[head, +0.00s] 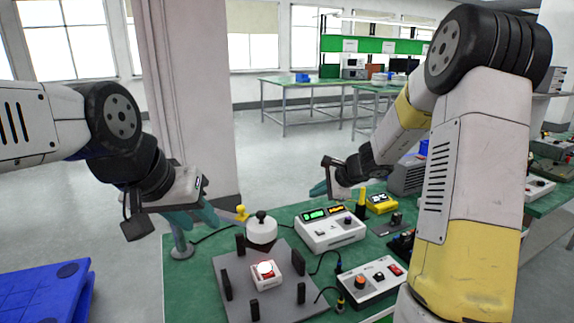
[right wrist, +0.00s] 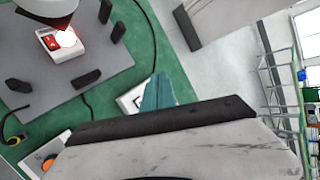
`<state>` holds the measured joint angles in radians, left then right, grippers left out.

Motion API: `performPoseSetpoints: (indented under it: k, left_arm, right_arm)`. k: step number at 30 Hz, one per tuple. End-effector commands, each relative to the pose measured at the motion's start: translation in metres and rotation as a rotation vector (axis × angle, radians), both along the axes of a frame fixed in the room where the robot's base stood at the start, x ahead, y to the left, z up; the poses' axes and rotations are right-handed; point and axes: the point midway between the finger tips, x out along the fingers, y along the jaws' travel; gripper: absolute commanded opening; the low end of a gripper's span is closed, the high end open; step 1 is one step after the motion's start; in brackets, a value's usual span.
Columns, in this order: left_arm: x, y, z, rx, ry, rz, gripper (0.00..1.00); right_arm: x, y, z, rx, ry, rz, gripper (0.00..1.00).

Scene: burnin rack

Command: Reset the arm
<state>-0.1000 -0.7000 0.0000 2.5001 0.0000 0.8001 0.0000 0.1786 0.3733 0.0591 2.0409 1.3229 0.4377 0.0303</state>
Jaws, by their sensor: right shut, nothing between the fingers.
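My left gripper (head: 194,214), with teal fingers, hangs over the left edge of the green bench in the head view. Its fingers overlap in the picture, so its opening is unclear. My right gripper (head: 319,189) is above the far part of the bench in the head view, apart from the devices. It is shut and empty; its teal fingers also show in the right wrist view (right wrist: 158,93). Both arms are raised and bent.
The green bench (head: 195,285) carries a grey plate (head: 236,284) with black posts and a white-red device (head: 265,273). A white round unit (head: 261,232), a display box (head: 329,231) and a button box (head: 371,283) stand around it. A blue pallet (head: 45,295) lies left.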

Motion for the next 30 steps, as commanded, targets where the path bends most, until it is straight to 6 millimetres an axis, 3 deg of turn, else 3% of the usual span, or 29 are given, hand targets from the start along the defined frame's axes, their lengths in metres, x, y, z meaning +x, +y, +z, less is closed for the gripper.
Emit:
performPoseSetpoints:
  k: [1, 3, 6, 12, 21, 25, 30]
  left_arm:
    - [0.000, 0.000, 0.000, 0.000, 0.000, 0.000, 0.36]
    - [0.000, 0.000, 0.000, 0.000, 0.000, 0.000, 0.36]
    - [0.000, 0.000, 0.000, 0.000, 0.000, 0.000, 0.36]
    - [0.000, 0.000, 0.000, 0.000, 0.000, 0.000, 0.36]
    - [0.000, 0.000, 0.000, 0.000, 0.000, 0.000, 0.36]
    - [0.000, 0.000, 0.000, 0.000, 0.000, 0.000, 0.36]
    - [0.000, 0.000, 0.000, 0.000, 0.000, 0.000, 0.36]
  right_arm:
    - [-0.016, 0.009, 0.026, -0.045, -0.047, 0.077, 0.00]
    - [-0.040, 0.018, 0.051, -0.109, -0.097, 0.182, 0.00]
    - [-0.077, 0.028, 0.081, -0.208, -0.164, 0.324, 0.00]
    - [-0.158, 0.035, 0.120, -0.425, -0.273, 0.587, 0.00]
    - [-0.271, 0.009, 0.139, -0.796, -0.377, 0.903, 0.00]
    - [-0.303, -0.009, 0.137, -0.933, -0.393, 0.988, 0.00]
    - [-0.323, -0.024, 0.135, -1.037, -0.395, 1.040, 0.00]
